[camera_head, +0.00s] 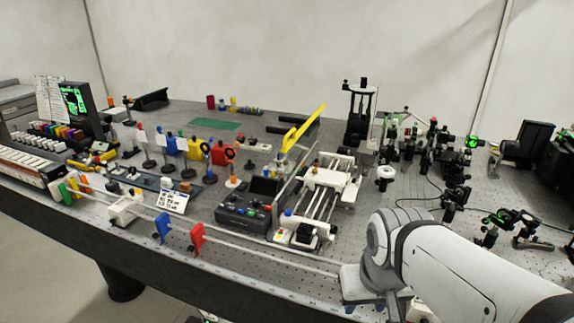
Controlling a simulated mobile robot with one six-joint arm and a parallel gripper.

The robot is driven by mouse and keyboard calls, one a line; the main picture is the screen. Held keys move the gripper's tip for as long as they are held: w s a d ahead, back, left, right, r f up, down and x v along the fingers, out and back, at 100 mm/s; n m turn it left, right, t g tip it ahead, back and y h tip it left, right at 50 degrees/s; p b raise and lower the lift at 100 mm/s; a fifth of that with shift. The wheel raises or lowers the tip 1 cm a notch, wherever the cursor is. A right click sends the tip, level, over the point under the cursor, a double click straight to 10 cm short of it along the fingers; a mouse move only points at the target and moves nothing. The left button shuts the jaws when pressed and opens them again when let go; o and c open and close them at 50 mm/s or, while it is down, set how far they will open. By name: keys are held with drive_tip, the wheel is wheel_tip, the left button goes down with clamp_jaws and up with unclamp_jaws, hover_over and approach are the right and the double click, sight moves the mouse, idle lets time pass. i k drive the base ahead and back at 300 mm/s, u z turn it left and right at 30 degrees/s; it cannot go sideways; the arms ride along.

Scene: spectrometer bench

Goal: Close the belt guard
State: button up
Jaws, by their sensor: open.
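The belt guard looks like a yellow bar (303,128) at the top of a thin, pale, see-through panel. It stands raised and tilted at the left side of a white belt unit (325,180) with pale rails. The top of the belt unit is uncovered. My white arm comes in from the lower right, in front of the belt unit and apart from the guard. Its end runs out of the bottom of the picture, so my gripper is not seen.
A dark control box (243,212) stands left of the belt unit. A long rail with a blue flag (162,226) and a red flag (197,239) runs along the front edge. Optical mounts (430,150) crowd the right. Small posts and holders fill the left.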

sight(306, 142)
drive_tip(key=z, duration=2.3)
drive_tip(key=k, duration=1.15)
drive_tip(key=u, duration=1.9)
drive_tip(key=i, duration=1)
